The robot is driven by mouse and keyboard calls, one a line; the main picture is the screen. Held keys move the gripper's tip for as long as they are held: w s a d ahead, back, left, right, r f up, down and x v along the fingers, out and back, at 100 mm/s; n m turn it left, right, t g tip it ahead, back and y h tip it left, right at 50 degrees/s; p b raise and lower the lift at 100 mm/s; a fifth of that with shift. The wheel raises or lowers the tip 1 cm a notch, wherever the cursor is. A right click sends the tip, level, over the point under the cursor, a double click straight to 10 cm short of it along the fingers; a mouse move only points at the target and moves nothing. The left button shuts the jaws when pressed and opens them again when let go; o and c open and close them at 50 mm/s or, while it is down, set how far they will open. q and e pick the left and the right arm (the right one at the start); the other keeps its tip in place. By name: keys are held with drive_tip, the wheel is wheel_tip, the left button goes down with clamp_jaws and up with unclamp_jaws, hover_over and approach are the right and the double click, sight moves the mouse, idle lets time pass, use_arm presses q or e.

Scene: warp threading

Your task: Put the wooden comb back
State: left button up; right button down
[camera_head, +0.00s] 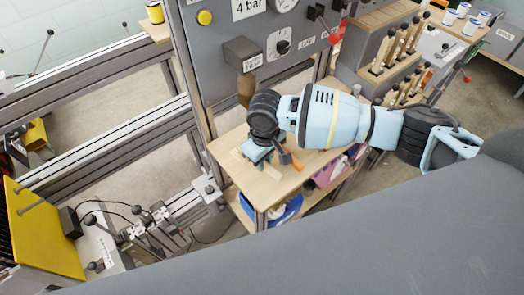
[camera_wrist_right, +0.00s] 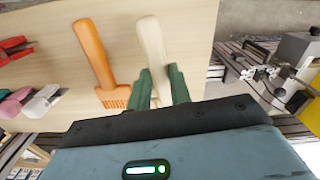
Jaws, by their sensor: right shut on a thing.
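The wooden comb (camera_wrist_right: 151,42) shows in the right wrist view as a pale handle running out from between my right gripper's green fingers (camera_wrist_right: 160,78). The gripper is shut on it, and the comb's lower end is mostly hidden by the fingers and gripper body. In the head view my right gripper (camera_head: 258,160) is low over the small wooden table (camera_head: 262,190). I cannot tell whether the comb touches the tabletop. My left gripper is not in view.
An orange comb (camera_wrist_right: 93,52) lies close beside the wooden one. Red-handled pliers (camera_wrist_right: 14,50) and pink and white pieces (camera_wrist_right: 42,102) lie farther left. The grey control panel (camera_head: 215,75) stands behind the table. A wooden rack of tools (camera_head: 392,50) stands at right.

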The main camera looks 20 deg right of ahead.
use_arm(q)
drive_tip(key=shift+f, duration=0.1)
use_arm(e)
drive_tip(key=shift+f, duration=1.4)
drive_tip(key=shift+f, duration=0.4)
drive_tip(key=c, duration=0.8)
unclamp_jaws()
